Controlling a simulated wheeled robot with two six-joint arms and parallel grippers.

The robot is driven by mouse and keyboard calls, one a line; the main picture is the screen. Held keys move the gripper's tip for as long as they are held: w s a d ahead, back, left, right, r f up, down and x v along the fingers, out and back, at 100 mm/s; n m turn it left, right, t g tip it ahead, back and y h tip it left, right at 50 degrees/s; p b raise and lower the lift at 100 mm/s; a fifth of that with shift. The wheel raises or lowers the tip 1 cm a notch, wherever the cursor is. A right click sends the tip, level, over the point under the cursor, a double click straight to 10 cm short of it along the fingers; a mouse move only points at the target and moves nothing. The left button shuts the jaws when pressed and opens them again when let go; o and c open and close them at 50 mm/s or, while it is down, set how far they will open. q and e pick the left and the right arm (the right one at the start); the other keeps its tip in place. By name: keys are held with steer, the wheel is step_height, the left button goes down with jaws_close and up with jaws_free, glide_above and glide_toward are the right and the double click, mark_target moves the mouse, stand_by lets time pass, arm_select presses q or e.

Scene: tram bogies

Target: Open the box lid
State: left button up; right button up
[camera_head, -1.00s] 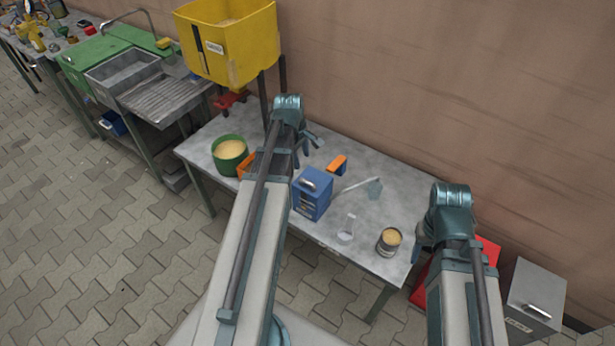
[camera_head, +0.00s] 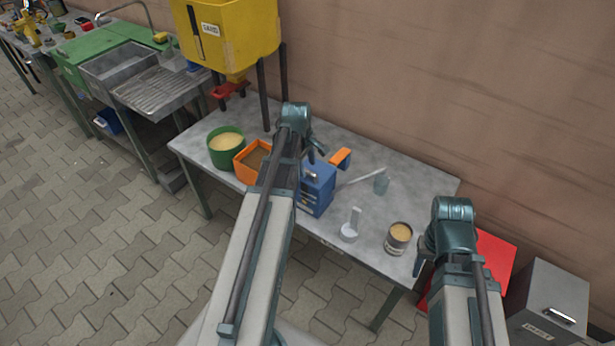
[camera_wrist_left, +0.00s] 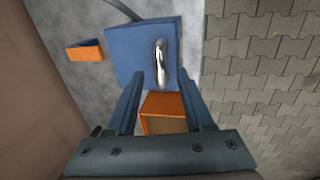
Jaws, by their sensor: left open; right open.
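The blue box (camera_head: 318,196) stands on the grey table, with its lid shut. Its top and silver handle (camera_wrist_left: 161,62) show clearly in the left wrist view, where the blue box (camera_wrist_left: 130,50) fills the upper middle. My left gripper (camera_head: 315,155) is open just above the box. In the left wrist view the fingers of my left gripper (camera_wrist_left: 161,78) lie on either side of the handle's near end; I cannot tell whether they touch anything. My right gripper (camera_head: 424,258) is at the table's right end, away from the box; its fingers are mostly hidden by its arm.
An orange open container (camera_head: 243,170) and a green pot (camera_head: 225,143) stand left of the box. An orange piece (camera_head: 341,158) lies behind it. A tin (camera_head: 399,239) and a small pale vessel (camera_head: 349,231) stand to the right. A yellow hopper (camera_head: 235,40) rises behind.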

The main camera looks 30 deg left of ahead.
arm_select(q)
steer(key=shift+w+f+b, duration=0.2)
steer(key=shift+f+b, duration=0.4)
steer(key=shift+f, duration=0.45)
steer(key=shift+r, duration=0.1)
steer(key=shift+c, duration=0.4)
jaws_close()
